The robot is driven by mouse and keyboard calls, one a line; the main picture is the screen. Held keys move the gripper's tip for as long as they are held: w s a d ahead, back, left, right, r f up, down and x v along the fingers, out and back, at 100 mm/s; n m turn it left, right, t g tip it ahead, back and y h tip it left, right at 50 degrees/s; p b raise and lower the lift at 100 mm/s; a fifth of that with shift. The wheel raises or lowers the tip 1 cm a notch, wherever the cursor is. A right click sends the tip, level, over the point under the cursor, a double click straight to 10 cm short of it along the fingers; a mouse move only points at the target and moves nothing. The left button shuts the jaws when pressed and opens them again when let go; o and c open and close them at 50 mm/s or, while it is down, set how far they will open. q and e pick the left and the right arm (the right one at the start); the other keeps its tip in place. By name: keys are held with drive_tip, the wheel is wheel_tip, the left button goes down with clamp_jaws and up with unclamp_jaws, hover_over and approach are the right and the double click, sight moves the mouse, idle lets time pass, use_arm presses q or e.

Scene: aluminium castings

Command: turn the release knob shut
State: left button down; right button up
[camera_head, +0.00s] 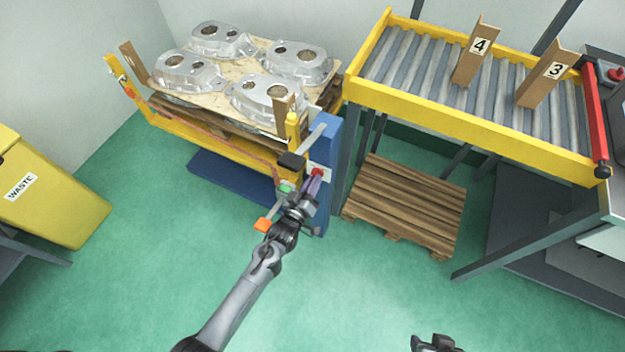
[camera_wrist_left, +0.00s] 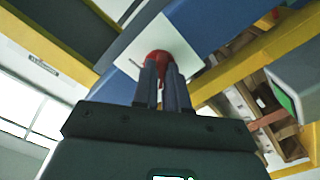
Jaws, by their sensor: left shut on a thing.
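The release knob (camera_head: 317,172) is red and sits on a white plate on the blue post of the yellow lift. In the left wrist view the red knob (camera_wrist_left: 158,60) shows between my fingertips, in front of the white plate (camera_wrist_left: 185,32). My left gripper (camera_head: 314,182) is at the knob, its fingers shut on it from the front; it also fills the lower middle of the left wrist view (camera_wrist_left: 162,85). The fingers hide part of the knob. My right gripper (camera_head: 433,343) shows only in part at the bottom edge, and its fingers cannot be made out.
Several aluminium castings (camera_head: 268,94) lie on a board on the yellow lift. A roller conveyor (camera_head: 430,70) with boards marked 4 and 3 stands at the right, with a wooden pallet (camera_head: 408,205) below. A yellow waste bin (camera_head: 50,195) is at the left. The green floor in front is clear.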

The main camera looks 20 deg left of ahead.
use_arm(q)
drive_tip(key=shift+n+p, duration=0.35)
drive_tip(key=shift+n, duration=0.45)
drive_tip(key=c, duration=1.2)
unclamp_jaws()
drive_tip(key=shift+o, duration=0.2)
drive_tip(key=shift+s, duration=0.15)
drive_tip(key=s+p, duration=0.3)
drive_tip(key=s, duration=0.7)
drive_tip(key=shift+s+a+p, duration=0.25)
drive_tip(key=shift+a+p, duration=0.1)
drive_tip(key=shift+a, duration=0.05)
